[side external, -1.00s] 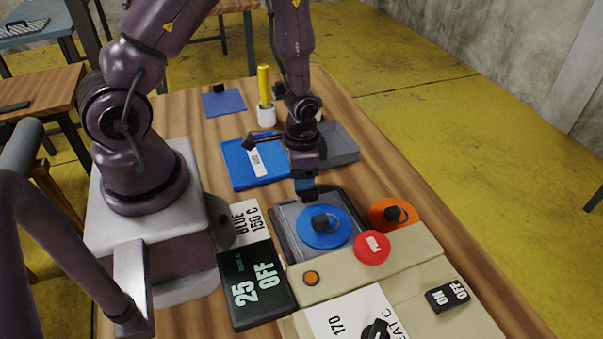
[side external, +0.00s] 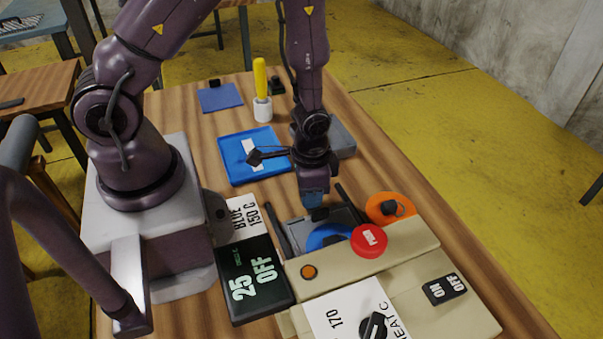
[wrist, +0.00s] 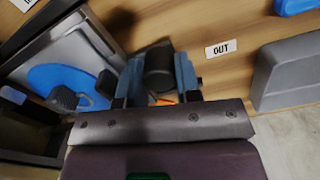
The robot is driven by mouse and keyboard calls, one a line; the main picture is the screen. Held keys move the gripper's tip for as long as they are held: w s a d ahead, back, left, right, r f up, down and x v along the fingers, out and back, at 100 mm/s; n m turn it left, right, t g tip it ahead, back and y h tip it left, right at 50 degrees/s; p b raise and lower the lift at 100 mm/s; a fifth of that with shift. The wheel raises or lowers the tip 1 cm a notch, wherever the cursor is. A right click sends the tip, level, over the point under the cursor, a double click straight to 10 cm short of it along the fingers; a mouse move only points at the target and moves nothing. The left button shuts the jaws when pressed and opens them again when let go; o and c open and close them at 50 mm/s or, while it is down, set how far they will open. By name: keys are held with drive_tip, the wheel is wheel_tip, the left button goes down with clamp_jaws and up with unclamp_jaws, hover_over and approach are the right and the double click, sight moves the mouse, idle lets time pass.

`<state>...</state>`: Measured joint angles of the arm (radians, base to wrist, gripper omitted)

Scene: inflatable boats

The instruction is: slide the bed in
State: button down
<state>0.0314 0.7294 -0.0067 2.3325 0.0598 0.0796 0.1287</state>
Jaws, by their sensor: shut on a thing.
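The bed (side external: 298,232) is a grey plate between two dark rails at the back of the beige machine (side external: 415,262). A blue disc (side external: 328,238) lies on it, its front part hidden by the machine's top; it also shows in the wrist view (wrist: 50,80). My gripper (side external: 316,206) is at the bed's rear edge, shut on a black knob (wrist: 158,68), which sits between its blue fingers in the wrist view. Another black knob (wrist: 62,97) stands on the blue disc.
A red button (side external: 369,240) and an orange disc (side external: 390,207) are close on the right. A dark display (side external: 254,280) reads 25 OFF. Behind are a blue tray (side external: 232,170), a grey block (side external: 341,137) and a yellow-handled tool (side external: 260,78). An OUT label (wrist: 221,48) lies on the table.

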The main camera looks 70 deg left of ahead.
sight(330, 232)
drive_tip(key=d, duration=0.9)
drive_tip(key=shift+d, duration=0.2)
drive_tip(key=c, duration=0.9)
unclamp_jaws()
drive_tip(key=shift+o, duration=0.5)
drive_tip(key=shift+r, duration=0.3)
wheel_tip(330, 232, up, 12)
drive_tip(key=shift+r, duration=0.2)
